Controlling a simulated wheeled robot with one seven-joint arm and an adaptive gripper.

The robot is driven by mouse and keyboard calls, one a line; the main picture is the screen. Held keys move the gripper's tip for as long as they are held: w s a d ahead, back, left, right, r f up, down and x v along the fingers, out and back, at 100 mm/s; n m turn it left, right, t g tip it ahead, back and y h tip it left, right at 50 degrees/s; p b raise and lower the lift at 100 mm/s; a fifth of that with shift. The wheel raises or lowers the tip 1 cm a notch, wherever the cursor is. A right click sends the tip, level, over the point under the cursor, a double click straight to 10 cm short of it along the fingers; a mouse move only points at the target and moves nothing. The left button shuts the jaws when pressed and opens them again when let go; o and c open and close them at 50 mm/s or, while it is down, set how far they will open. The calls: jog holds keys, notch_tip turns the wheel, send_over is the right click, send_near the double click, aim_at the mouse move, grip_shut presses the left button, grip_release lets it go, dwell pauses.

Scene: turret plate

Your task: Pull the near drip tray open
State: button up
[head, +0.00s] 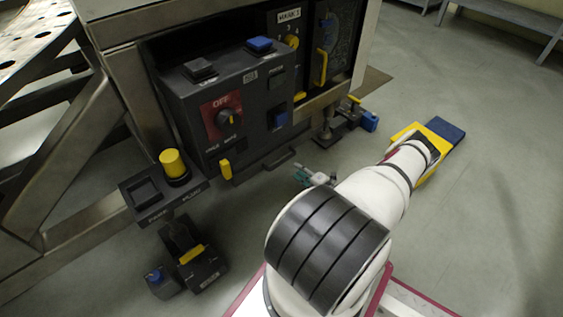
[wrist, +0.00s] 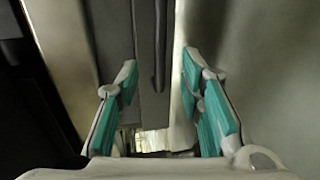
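A low dark tray front (head: 258,168) sits under the grey control box, with a dark bar handle (head: 280,159) on it; I take this to be the near drip tray. My gripper (head: 305,177) is just right of and below the handle in the head view, with teal finger pads. In the wrist view my gripper (wrist: 160,80) is open, its fingers wide apart with nothing between the pads. A dark bar (wrist: 159,45) on a dark grey panel (wrist: 122,40) shows ahead, between the fingertips. I cannot tell whether anything touches it.
The control box (head: 230,105) with a red-backed knob (head: 228,118) stands above. A yellow button panel (head: 172,163) and a black pedal unit (head: 195,255) are at left. A valve fitting (head: 345,122) and a yellow-blue object (head: 440,135) lie right. Grey floor is free at right.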

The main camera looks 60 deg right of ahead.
aim_at(283, 161)
jog(key=b+x, duration=0.3)
jog(key=x, duration=0.7)
jog(key=shift+w, duration=0.2)
jog(key=shift+c, duration=0.6)
grip_shut()
